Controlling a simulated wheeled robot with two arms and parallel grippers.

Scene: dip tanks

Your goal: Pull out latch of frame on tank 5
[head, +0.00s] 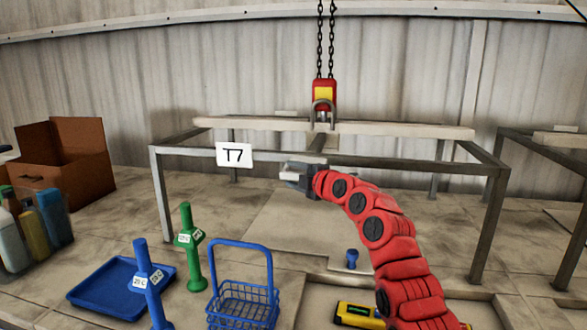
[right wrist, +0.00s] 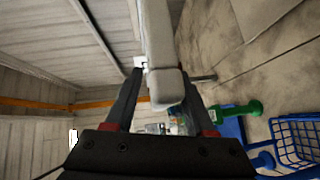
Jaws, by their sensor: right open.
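A grey metal stand (head: 400,163) with a sign T7 (head: 233,155) stands at the middle. A pale beam (head: 400,130) lies across its top, under a red and yellow hoist hook (head: 324,95). No sign reading tank 5 is visible, and I cannot make out a latch. My right gripper (head: 291,174) is at the stand's front, right of and a little below the sign. In the right wrist view its fingers (right wrist: 160,78) are apart, with a pale bar (right wrist: 160,40) with a blunt end showing between them. I cannot tell if they touch. My left gripper is not visible.
A blue tray (head: 110,290), blue and green handled tools (head: 190,245), and a blue wire basket (head: 243,305) stand in front. A yellow level (head: 358,315) lies front right. Cardboard box (head: 65,160) and bottles (head: 35,225) are left. Another stand (head: 540,148) is right.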

